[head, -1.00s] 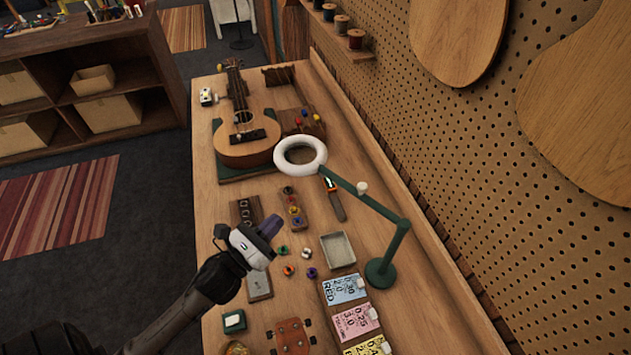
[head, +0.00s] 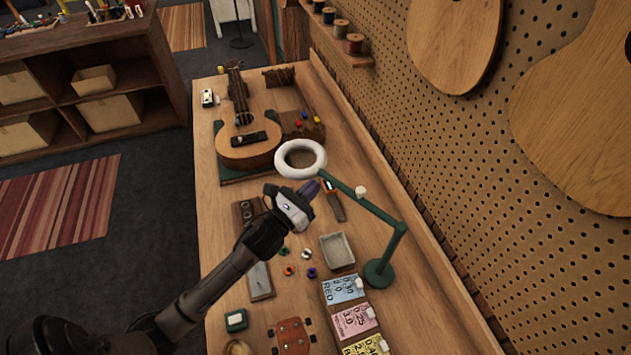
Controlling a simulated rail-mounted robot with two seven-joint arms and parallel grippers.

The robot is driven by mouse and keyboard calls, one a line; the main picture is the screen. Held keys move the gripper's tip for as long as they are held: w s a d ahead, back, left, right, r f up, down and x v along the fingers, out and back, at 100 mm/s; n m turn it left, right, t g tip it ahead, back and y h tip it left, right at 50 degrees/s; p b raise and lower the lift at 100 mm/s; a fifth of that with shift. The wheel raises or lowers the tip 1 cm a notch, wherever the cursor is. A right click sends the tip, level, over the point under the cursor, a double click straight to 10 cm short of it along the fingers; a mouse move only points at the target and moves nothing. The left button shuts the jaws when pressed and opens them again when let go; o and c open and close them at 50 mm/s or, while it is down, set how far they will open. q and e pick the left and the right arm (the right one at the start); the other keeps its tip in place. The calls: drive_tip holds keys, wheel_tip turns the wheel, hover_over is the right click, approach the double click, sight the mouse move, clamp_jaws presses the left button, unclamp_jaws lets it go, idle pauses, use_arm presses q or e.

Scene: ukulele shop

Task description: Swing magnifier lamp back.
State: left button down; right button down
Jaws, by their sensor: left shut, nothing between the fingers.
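The magnifier lamp stands on the bench at the right, with a green base and jointed green arm (head: 378,212). Its white ring head (head: 288,148) hangs just in front of the ukulele (head: 247,140), near the ukulele's lower end. My left gripper (head: 312,187) is shut and empty. It is over the bench just below the ring head, its fingertips pointing up and right toward the lamp arm; I cannot tell whether they touch it. My left arm comes in from the lower left and hides part of the bench. My right gripper is not in view.
A small tray (head: 338,250), colored string packets (head: 345,288) and small colored pegs lie near the lamp base. A pegboard wall (head: 480,150) with wooden body plates bounds the right side. Spools (head: 355,42) stand on a ledge at the back.

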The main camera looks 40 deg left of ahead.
use_arm(q)
drive_tip(key=shift+w+r, duration=0.15)
drive_tip(key=shift+w, duration=0.6)
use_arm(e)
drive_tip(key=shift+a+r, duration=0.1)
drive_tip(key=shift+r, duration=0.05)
use_arm(q)
drive_tip(key=shift+w, duration=0.1)
